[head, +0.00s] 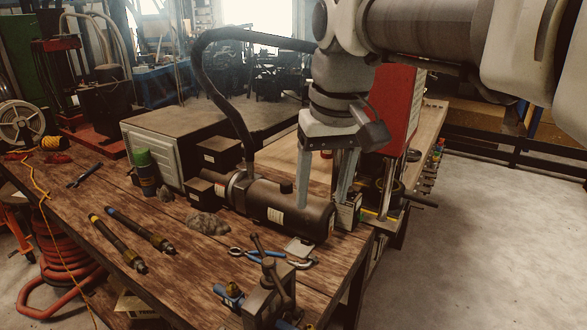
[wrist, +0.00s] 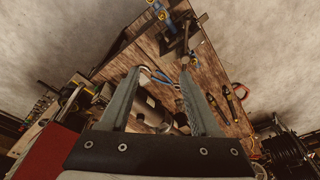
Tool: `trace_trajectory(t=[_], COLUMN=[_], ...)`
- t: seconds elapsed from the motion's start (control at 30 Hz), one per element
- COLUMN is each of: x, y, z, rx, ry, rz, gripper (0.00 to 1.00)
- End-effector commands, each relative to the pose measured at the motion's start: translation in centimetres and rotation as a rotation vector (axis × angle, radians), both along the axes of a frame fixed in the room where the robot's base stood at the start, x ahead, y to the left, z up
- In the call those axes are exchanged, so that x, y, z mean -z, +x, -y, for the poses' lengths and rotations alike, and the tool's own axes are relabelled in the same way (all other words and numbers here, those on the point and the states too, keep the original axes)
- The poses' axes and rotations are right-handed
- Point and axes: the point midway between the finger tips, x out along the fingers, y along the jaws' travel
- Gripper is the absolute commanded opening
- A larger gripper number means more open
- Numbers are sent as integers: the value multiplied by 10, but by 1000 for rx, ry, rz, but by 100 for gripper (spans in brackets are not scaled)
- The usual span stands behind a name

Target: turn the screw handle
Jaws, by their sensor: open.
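A dark metal vise-like clamp (head: 262,300) stands at the front edge of the wooden bench, with a thin screw handle (head: 263,250) slanting up from it. The clamp also shows near the top of the wrist view (wrist: 180,40). My gripper (head: 323,203) points down, open, beside the right end of a black cylinder (head: 270,202) with a hose. It is behind and to the right of the clamp, apart from its handle. In the wrist view my gripper's two fingers (wrist: 160,75) are spread with nothing held between them; the cylinder lies below.
Blue-handled pliers (head: 243,253) and a small pale block (head: 299,247) lie between cylinder and clamp. A red panel (head: 398,110) stands close behind my gripper. A grey cabinet (head: 165,145) is at the back.

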Motion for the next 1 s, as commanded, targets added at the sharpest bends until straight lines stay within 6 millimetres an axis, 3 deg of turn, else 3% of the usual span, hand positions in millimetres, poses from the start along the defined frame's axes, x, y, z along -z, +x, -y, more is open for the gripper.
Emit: trace_trajectory(t=[0.2,0.4,0.67,1.0], x=[2,3,18,89], y=[31,42,43,42], z=[-56,-86,-92,-91], rx=[-98,-147,-157,-157], ry=[-46,-76,-83,-83], rz=[-93,-137,-149,-150], gripper=[63,63,63,63])
